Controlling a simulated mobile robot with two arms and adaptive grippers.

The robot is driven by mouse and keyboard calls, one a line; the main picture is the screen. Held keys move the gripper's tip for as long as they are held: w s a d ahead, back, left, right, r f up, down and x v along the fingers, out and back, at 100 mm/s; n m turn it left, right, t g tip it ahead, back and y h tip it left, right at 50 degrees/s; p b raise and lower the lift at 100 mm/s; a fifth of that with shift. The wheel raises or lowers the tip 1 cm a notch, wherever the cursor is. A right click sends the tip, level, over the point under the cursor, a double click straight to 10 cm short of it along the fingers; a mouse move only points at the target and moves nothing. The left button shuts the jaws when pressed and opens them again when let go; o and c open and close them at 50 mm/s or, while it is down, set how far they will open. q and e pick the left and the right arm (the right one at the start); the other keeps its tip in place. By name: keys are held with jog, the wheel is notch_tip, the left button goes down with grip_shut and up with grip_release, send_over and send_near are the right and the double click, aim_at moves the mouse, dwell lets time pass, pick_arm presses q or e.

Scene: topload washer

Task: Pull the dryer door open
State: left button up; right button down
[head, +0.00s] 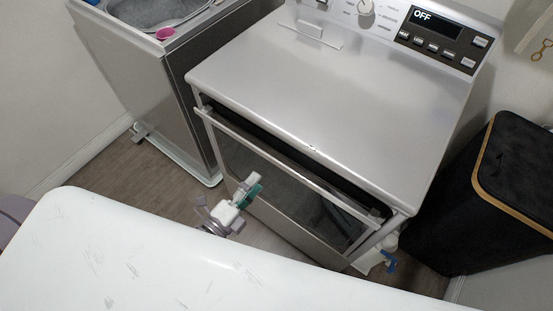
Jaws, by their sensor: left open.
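The silver dryer (330,85) stands in the middle of the head view, with its control panel at the back reading OFF. Its front door (285,195) has a dark glass pane and a pale frame. The door's top edge stands a little away from the body, with a dark gap behind it, so it looks ajar. My left gripper (250,189), white with teal fingertips, is open in front of the left half of the door, below its top edge. I cannot tell whether it touches the door. I cannot make out my right gripper.
A topload washer (145,85) stands to the left, with a pink cup (165,33) on its rim. A black bin (490,195) with a wooden rim stands to the right. A small white and blue object (386,258) is low by the dryer's right front corner. Floor shows between washer and dryer.

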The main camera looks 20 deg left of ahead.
aim_at(274, 163)
pick_arm(q)
jog(key=p+x, duration=0.1)
jog(key=x, duration=0.8)
jog(key=shift+w, duration=0.1)
grip_shut()
jog(key=shift+f, duration=0.1)
